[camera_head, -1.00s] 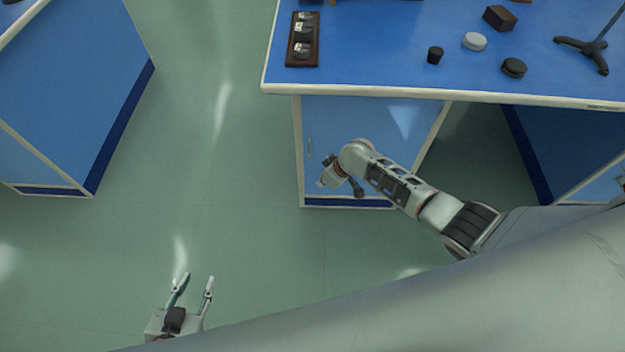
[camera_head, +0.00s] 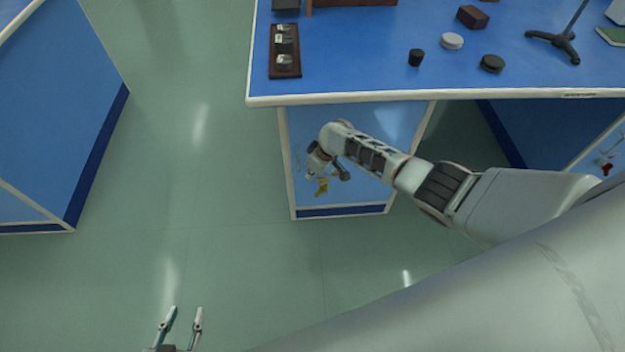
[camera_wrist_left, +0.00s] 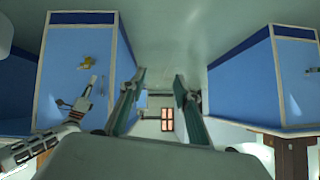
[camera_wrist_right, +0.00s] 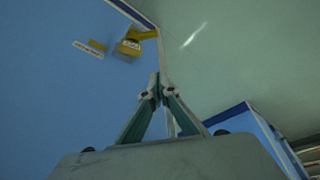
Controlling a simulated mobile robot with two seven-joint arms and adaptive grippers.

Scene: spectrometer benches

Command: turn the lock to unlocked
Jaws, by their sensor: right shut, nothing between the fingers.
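The lock (camera_wrist_right: 129,46) is a yellow piece with a lever pointing right, on the blue cabinet door near its edge in the right wrist view. It shows below my right wrist in the head view (camera_head: 322,186) and on the door in the left wrist view (camera_wrist_left: 86,62). My right gripper (camera_wrist_right: 155,82) is shut and empty. Its tips appear below and right of the lock, apart from it in the picture; the exact gap is unclear. My left gripper (camera_head: 185,314) is open and empty over the floor, low in the head view, far from the lock.
A small white label (camera_wrist_right: 88,50) is left of the lock. The bench top (camera_head: 375,75) overhangs the door, with a wooden sample tray (camera_head: 285,50) and several small items on it. Another blue bench (camera_head: 60,110) stands at left. The green floor (camera_head: 190,150) between is clear.

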